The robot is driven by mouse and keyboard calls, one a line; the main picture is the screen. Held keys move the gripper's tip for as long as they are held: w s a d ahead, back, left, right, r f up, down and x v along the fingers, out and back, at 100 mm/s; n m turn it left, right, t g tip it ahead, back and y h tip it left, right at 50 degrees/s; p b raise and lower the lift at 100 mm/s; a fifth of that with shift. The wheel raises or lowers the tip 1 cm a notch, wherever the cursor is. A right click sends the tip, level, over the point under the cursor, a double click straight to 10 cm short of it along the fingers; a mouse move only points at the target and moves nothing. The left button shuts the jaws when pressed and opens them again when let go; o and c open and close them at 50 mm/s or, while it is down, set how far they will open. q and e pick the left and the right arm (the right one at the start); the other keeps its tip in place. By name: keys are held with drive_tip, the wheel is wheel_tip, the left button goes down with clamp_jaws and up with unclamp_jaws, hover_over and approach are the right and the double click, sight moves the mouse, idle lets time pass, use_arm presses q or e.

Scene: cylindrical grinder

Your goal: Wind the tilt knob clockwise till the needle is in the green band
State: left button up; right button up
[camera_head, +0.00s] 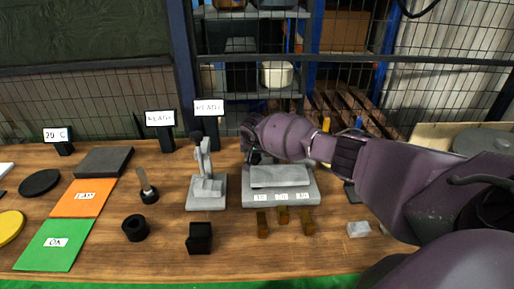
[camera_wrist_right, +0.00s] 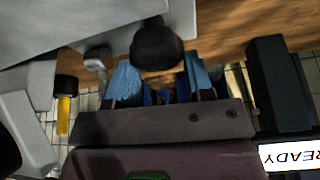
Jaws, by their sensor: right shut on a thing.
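A grey machine (camera_head: 280,198) with a pale base and small white labels stands on the wooden bench, right of centre in the head view. My right gripper (camera_head: 252,150) reaches its upper back from the right. In the right wrist view a dark round knob (camera_wrist_right: 157,45) lies between the blue fingertips of my right gripper (camera_wrist_right: 160,72). The gripper is shut on this knob, which is fixed to a grey body (camera_wrist_right: 90,20). I cannot make out a needle or a green band. My left gripper is not in view.
A smaller grey stand (camera_head: 207,190) is just left of the machine. Upright signs (camera_head: 160,118) stand behind. Orange (camera_head: 84,198) and green (camera_head: 50,244) mats lie left.

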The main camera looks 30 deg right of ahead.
drive_tip(key=shift+s+a+f+m+g+p, duration=0.1)
drive_tip(key=shift+a+f+m+g+p, duration=0.15)
drive_tip(key=shift+a+m+p, duration=0.35)
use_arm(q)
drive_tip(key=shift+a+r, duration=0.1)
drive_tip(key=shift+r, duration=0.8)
use_arm(e)
drive_tip(key=shift+s+f, duration=0.2)
drive_tip(key=shift+f, duration=0.05)
drive_tip(key=o, duration=0.8)
drive_tip(key=shift+f, duration=0.1)
drive_tip(key=shift+c, duration=0.2)
drive_tip(key=shift+o, duration=0.9)
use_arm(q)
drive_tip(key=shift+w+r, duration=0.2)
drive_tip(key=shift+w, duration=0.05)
use_arm(e)
drive_tip(key=shift+d, duration=0.2)
drive_tip(key=shift+r, duration=0.3)
